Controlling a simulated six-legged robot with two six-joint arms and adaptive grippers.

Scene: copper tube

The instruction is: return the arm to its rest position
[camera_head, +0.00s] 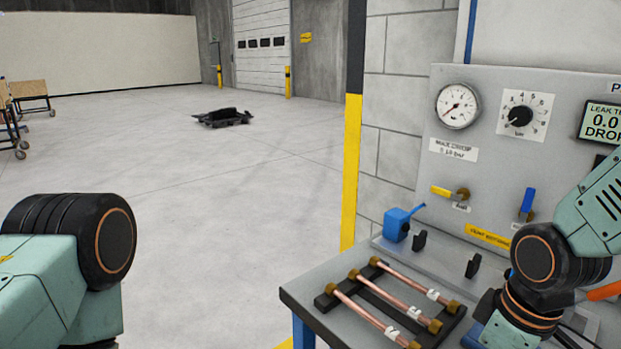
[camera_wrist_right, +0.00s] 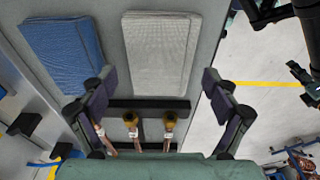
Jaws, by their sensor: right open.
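My right arm (camera_head: 545,260) is bent at the right of the head view; its gripper is out of that picture. In the right wrist view my right gripper (camera_wrist_right: 162,105) is open, its two dark fingers wide apart with nothing between the pads. Beyond them three copper tubes (camera_head: 375,318) with brass ends lie side by side on a black rack (camera_head: 327,301) on the bench. White tags are on the tubes. In the wrist view the tubes are partly hidden by my gripper body. My left arm (camera_head: 70,255) shows at the lower left, its gripper out of view.
The grey bench (camera_head: 300,292) carries a blue clamp (camera_head: 398,222) and black holders behind the rack. A panel with a gauge (camera_head: 457,106) and dial stands behind. A blue cloth (camera_wrist_right: 62,52) and a grey cloth (camera_wrist_right: 160,52) lie near my right gripper.

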